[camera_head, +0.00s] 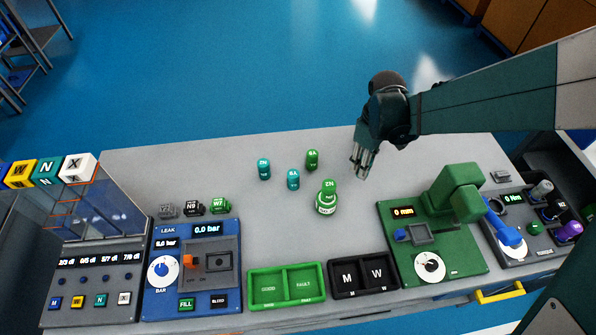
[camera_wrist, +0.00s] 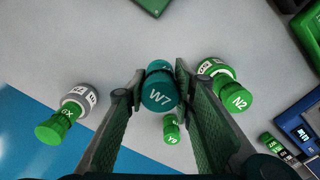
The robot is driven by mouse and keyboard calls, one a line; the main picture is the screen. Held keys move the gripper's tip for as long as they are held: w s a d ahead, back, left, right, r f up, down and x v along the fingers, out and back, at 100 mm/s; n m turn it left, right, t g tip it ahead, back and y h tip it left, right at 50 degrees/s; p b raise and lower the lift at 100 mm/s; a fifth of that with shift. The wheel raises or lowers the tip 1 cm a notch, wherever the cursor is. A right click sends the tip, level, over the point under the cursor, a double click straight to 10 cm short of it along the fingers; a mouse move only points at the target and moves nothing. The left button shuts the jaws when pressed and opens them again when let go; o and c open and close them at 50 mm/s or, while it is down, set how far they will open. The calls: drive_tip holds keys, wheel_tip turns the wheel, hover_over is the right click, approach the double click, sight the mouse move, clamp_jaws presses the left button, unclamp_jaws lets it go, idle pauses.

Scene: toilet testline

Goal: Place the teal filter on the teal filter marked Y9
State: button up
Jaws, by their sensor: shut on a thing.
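My gripper (camera_wrist: 160,88) is shut on a teal filter marked W7 (camera_wrist: 158,95), seen end-on between the fingers in the wrist view. In the head view my gripper (camera_head: 363,172) is above the right half of the bench, and the held filter cannot be made out there. A small piece reading Y9 (camera_wrist: 171,131) stands below the held filter in the wrist view and looks green, not teal. In the head view two teal filters, one at the left (camera_head: 263,169) and one nearer the middle (camera_head: 293,179), stand upright; their labels are too small to read surely.
A green filter (camera_head: 312,159) and another on a wider green base (camera_head: 328,197) stand mid-bench. The wrist view shows pieces marked N2 (camera_wrist: 236,97) and GX (camera_wrist: 55,127). A green press (camera_head: 450,225), black tray (camera_head: 362,292) and blue leak tester (camera_head: 192,265) line the front.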

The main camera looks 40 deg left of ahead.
wheel_tip(320, 180, up, 8)
drive_tip(key=p, duration=0.6)
hover_over(293, 173)
drive_tip(key=shift+d+f+m, duration=0.1)
drive_tip(key=shift+f+m, duration=0.1)
drive_tip(key=shift+m, duration=0.1)
drive_tip(key=shift+f, duration=0.1)
drive_tip(key=shift+f, duration=3)
drive_tip(key=shift+f, duration=1.9)
drive_tip(key=shift+f, duration=0.1)
drive_tip(key=o, duration=0.5)
drive_tip(key=shift+f, duration=0.1)
drive_tip(key=shift+c, duration=0.2)
drive_tip(key=o, duration=0.5)
drive_tip(key=shift+c, duration=0.2)
